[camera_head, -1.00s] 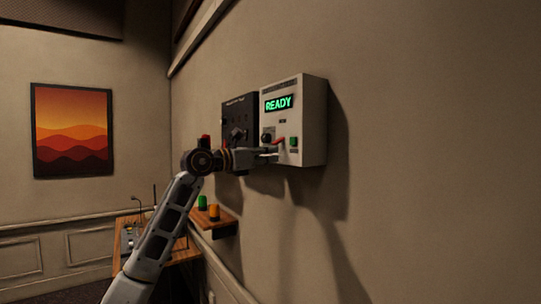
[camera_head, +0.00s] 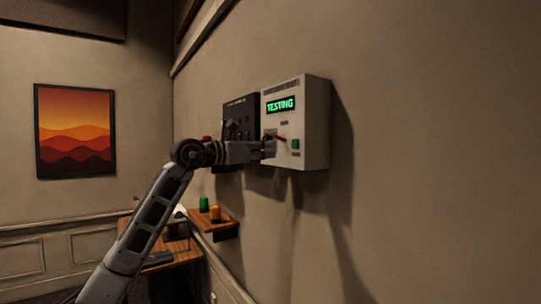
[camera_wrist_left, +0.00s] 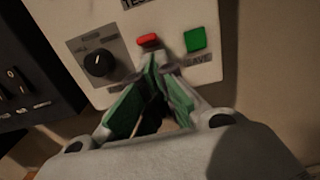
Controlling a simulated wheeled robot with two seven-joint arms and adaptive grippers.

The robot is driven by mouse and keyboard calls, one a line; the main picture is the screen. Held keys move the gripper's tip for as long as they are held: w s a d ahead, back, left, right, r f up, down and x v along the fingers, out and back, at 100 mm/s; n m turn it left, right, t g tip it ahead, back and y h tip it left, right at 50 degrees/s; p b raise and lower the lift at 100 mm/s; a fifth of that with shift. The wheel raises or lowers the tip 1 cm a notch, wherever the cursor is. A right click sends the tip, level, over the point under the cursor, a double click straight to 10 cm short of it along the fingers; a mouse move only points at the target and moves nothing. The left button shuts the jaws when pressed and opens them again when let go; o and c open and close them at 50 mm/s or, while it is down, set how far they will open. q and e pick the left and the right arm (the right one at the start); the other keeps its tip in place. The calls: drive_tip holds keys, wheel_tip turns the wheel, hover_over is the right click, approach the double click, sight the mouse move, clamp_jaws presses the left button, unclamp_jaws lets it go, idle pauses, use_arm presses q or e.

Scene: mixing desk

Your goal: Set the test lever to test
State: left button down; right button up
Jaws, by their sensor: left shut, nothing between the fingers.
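The white control box (camera_head: 313,120) hangs on the wall, and its screen (camera_head: 280,104) reads "TESTING" in green. The red test lever (camera_head: 280,137) sits on its front, left of the green button (camera_head: 295,144). In the left wrist view the red lever (camera_wrist_left: 148,40) shows just beyond my fingertips, between a black knob (camera_wrist_left: 98,63) and the green button (camera_wrist_left: 195,39). My left gripper (camera_head: 270,149) is shut and empty, close to the box front; its closed fingertips (camera_wrist_left: 157,62) point at the lever. I cannot tell whether they touch it. My right gripper is not in view.
A black panel (camera_head: 237,112) with switches is mounted left of the white box. Below, a small wooden shelf (camera_head: 222,232) holds a green (camera_head: 204,204) and an orange object (camera_head: 215,213). The wall to the right is bare.

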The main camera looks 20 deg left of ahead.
use_arm(q)
drive_tip(key=shift+w+f, duration=0.45)
drive_tip(key=shift+w, duration=0.3)
drive_tip(key=s+a+r+p, duration=0.4)
drive_tip(key=s+r, duration=0.1)
drive_tip(key=r, duration=0.2)
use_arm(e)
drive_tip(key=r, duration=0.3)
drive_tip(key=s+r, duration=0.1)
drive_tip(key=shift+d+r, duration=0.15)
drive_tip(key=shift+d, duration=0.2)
use_arm(q)
drive_tip(key=shift+a, duration=0.1)
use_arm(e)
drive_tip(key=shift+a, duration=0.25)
use_arm(q)
drive_tip(key=shift+s, duration=0.1)
